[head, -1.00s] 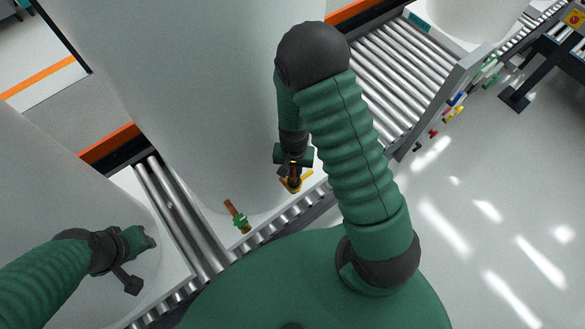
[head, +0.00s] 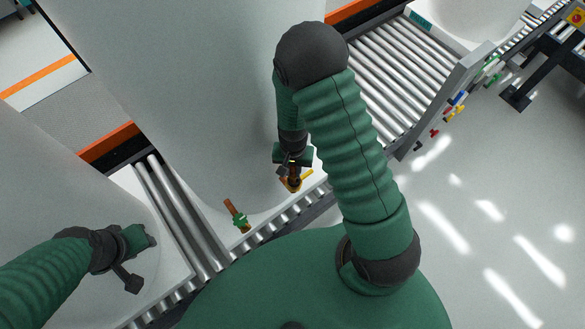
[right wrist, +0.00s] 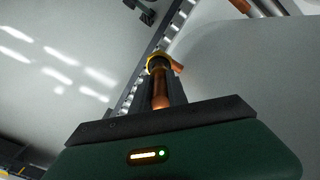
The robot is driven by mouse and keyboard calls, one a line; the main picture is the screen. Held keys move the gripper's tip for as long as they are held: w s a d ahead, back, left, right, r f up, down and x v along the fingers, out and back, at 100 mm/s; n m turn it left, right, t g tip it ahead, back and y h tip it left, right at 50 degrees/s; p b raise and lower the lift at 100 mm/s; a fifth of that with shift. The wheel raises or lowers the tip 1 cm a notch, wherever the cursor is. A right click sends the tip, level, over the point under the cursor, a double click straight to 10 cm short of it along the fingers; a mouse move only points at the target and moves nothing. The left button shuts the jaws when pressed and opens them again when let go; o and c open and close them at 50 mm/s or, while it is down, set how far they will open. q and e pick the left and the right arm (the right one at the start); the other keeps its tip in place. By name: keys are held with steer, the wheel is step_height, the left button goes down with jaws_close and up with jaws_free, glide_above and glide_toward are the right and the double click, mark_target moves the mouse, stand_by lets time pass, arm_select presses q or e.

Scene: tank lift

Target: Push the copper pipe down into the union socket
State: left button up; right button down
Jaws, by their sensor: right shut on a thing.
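My right gripper (head: 291,170) points down beside the big pale tank (head: 215,110) and is shut on a copper pipe (right wrist: 160,92). In the right wrist view the pipe stands between the two dark fingers. The yellow part also shows below the gripper in the head view (head: 304,177). How deep the pipe sits in the socket is hidden. My left gripper (head: 142,262) hangs over the pale surface at the lower left, away from the pipe; its opening is unclear.
Another pale tank (head: 50,195) is at the left. Roller conveyors (head: 395,85) run beneath and behind.

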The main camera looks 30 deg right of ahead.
steer(key=shift+d+f+b, duration=0.2)
steer(key=shift+f+b, duration=0.15)
steer(key=shift+f, duration=0.15)
steer(key=shift+a+f+b, duration=0.15)
steer(key=shift+f+b, duration=0.35)
steer(key=shift+f, duration=0.1)
steer(key=c, duration=1.2)
jaws_free()
steer(key=shift+c, duration=0.2)
step_height(320, 180, up, 17)
steer(key=b, duration=0.1)
steer(key=shift+w+f, duration=0.1)
